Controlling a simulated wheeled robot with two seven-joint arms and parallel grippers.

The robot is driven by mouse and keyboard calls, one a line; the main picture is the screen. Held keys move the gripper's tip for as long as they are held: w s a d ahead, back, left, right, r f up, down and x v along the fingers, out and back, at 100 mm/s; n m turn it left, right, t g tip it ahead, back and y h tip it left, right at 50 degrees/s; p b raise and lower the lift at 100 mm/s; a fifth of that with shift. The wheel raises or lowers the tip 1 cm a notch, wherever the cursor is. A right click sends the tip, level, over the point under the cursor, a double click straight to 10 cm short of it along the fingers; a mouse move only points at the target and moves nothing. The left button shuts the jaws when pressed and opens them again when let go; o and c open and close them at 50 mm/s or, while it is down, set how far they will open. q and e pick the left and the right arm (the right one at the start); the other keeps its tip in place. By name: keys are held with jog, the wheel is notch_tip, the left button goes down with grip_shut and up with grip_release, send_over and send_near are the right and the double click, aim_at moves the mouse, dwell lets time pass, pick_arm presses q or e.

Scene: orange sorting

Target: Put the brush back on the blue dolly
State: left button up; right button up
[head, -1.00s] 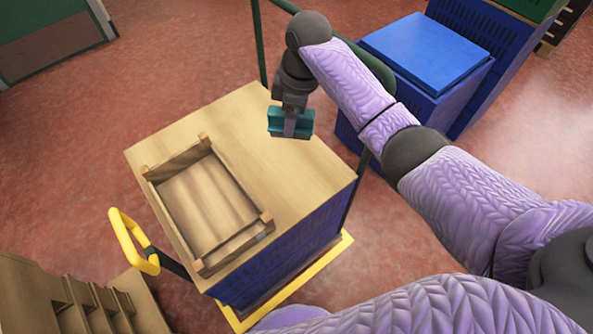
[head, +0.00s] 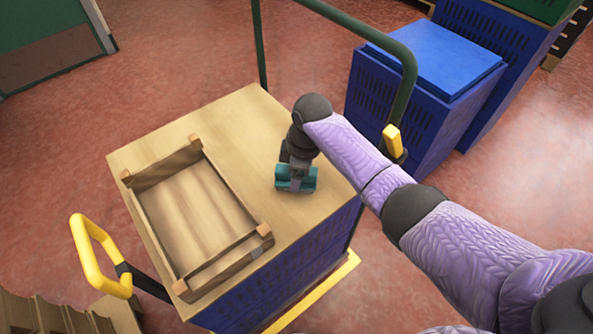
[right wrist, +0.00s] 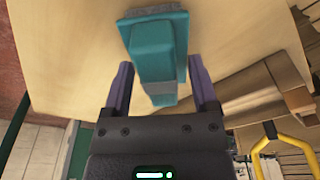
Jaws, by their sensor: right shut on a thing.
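The teal brush (head: 296,178) is in my right gripper (head: 297,172), low over the right part of a wooden board. In the right wrist view the brush (right wrist: 158,55) shows its teal body and grey bristles at the far end, and its grip is between the two fingers of my right gripper (right wrist: 160,85). I cannot tell whether the brush touches the board. The wooden board (head: 250,120) tops a blue slatted crate (head: 300,265) on a yellow-edged base (head: 315,290). My left gripper is out of view.
An empty wooden crate (head: 245,263) takes up the left part of the board. A dark green rail (head: 345,25) stands behind. A blue lidded box (head: 430,55) stands at the back right. A yellow handle (head: 85,260) sticks out at the left. The board's back is clear.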

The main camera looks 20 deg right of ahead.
jog(key=o, duration=1)
jog(key=shift+f, duration=0.1)
jog(key=shift+o, duration=1.3)
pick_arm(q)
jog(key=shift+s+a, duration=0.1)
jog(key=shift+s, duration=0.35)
pick_arm(e)
jog(key=shift+o, duration=0.4)
jog(key=r+p, duration=0.1)
jog(key=r, duration=0.1)
jog(key=r+p, duration=0.2)
jog(key=r, duration=0.1)
jog(key=d+r+p, duration=0.1)
jog(key=r, duration=0.1)
jog(key=shift+s+r+p, duration=0.15)
jog(key=shift+r+p, duration=0.25)
jog(key=shift+r, duration=0.2)
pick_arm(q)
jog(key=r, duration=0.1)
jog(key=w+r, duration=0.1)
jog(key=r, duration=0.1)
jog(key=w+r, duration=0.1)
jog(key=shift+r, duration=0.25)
pick_arm(e)
jog(key=shift+f, duration=0.25)
